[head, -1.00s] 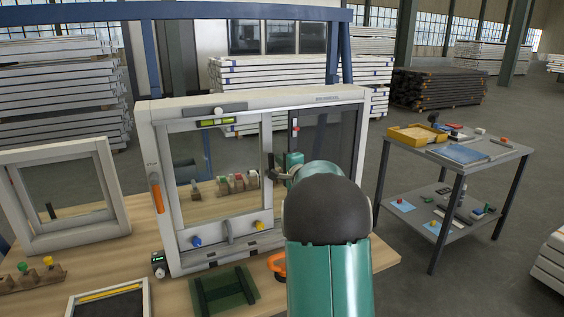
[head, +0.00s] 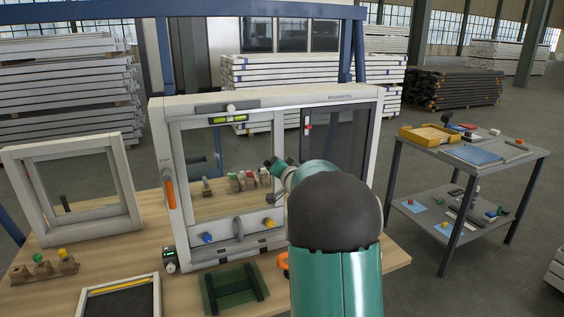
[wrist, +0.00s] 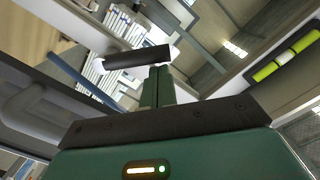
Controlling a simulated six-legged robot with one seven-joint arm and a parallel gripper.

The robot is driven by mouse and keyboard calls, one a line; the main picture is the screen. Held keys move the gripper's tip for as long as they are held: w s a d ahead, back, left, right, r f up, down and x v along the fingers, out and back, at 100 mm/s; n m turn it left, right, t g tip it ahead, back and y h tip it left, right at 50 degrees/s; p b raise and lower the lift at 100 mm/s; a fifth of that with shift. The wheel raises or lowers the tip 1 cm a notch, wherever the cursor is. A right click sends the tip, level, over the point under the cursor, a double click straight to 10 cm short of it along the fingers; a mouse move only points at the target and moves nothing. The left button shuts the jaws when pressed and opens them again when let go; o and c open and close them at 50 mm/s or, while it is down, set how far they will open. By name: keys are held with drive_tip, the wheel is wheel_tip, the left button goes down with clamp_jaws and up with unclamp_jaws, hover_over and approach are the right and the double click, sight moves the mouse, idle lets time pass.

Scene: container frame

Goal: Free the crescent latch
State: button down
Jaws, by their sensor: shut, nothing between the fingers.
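The white window frame (head: 158,150) stands upright on the wooden bench. My gripper (head: 273,164) is in front of its middle upright, partly hidden by my own arm. In the wrist view my green fingers (wrist: 156,88) are together, with nothing between them. A dark cylindrical bar (wrist: 138,57) with pale ends lies across the picture just beyond the fingertips; whether it touches them I cannot tell. No crescent latch can be clearly made out; my arm covers part of the middle upright in the head view.
A green level (head: 228,119) sits on the top rail; it also shows in the wrist view (wrist: 287,57). The sash carries a grey pull handle (head: 238,229), a blue knob (head: 206,238) and a yellow knob (head: 269,223). A smaller frame (head: 127,180) leans left. A cart (head: 400,137) stands right.

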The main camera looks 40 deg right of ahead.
drive_tip(key=a+f+n, duration=0.1)
drive_tip(key=n, duration=0.1)
drive_tip(key=shift+w+a+f+n, duration=0.3)
drive_tip(key=shift+a+f+n, duration=0.05)
drive_tip(key=shift+a+n, duration=0.05)
drive_tip(key=shift+a+f, duration=0.1)
drive_tip(key=shift+a, duration=0.05)
idle(0.7)
